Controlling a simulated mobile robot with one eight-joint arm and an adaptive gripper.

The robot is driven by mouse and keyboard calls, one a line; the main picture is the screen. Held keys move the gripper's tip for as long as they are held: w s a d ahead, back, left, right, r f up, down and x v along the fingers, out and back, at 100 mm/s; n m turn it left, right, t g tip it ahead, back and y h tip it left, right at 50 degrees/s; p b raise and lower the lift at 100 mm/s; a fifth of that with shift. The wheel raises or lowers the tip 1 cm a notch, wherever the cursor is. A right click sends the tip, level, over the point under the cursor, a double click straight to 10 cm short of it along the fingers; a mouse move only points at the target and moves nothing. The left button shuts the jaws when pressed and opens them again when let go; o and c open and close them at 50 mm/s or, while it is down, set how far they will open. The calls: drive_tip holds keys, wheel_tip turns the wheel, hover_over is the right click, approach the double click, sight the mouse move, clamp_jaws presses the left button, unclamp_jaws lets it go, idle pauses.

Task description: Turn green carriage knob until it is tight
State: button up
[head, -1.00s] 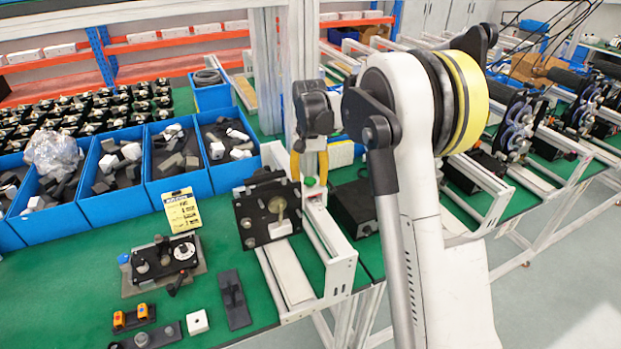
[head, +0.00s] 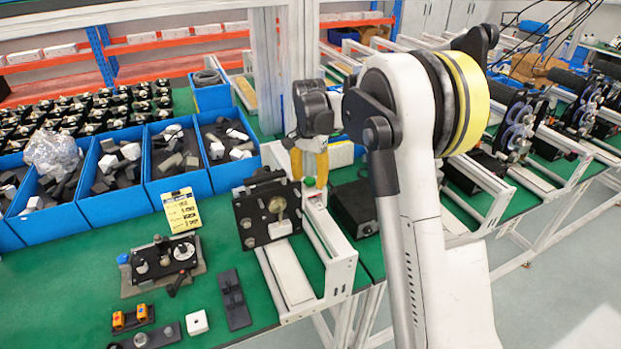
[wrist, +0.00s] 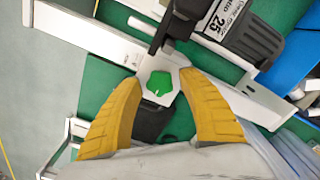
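The green carriage knob (wrist: 160,84) shows in the wrist view as a small lobed knob on a light carriage block. In the head view the knob (head: 310,182) shows just below my yellow fingers, on top of the carriage at the end of the white rail. My gripper (wrist: 160,79) is open, with one finger on each side of the knob and a gap between each finger and it. In the head view my gripper (head: 309,176) points down over the knob. I cannot tell exactly how high the fingertips are against it.
A black plate device with a brass knob (head: 277,204) stands just left of the carriage. A black box (head: 358,206) lies to the right. Blue bins (head: 118,205) with parts stand at the left. A metal post (head: 299,60) rises close behind my gripper.

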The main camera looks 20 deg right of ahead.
drive_tip(key=shift+r+p, duration=1.55)
drive_tip(key=shift+r, duration=1)
drive_tip(key=shift+s, duration=0.1)
drive_tip(key=shift+s+a+r+b, duration=0.15)
drive_tip(key=shift+s+b, duration=0.1)
drive_tip(key=shift+b, duration=0.1)
drive_tip(key=s+a+n+t+b, duration=0.3)
drive_tip(key=s+n+b, duration=0.15)
drive_tip(key=s, duration=0.65)
drive_tip(key=s+a+n+t+b, duration=0.25)
drive_tip(key=s+a+b, duration=0.2)
drive_tip(key=s, duration=0.55)
drive_tip(key=s+f+n+t+b, duration=0.1)
drive_tip(key=s+f+n+b, duration=0.2)
drive_tip(key=s+f, duration=0.4)
drive_tip(key=shift+s+a+t+b, duration=0.35)
drive_tip(key=shift+s+b, duration=0.3)
drive_tip(key=shift+s, duration=0.2)
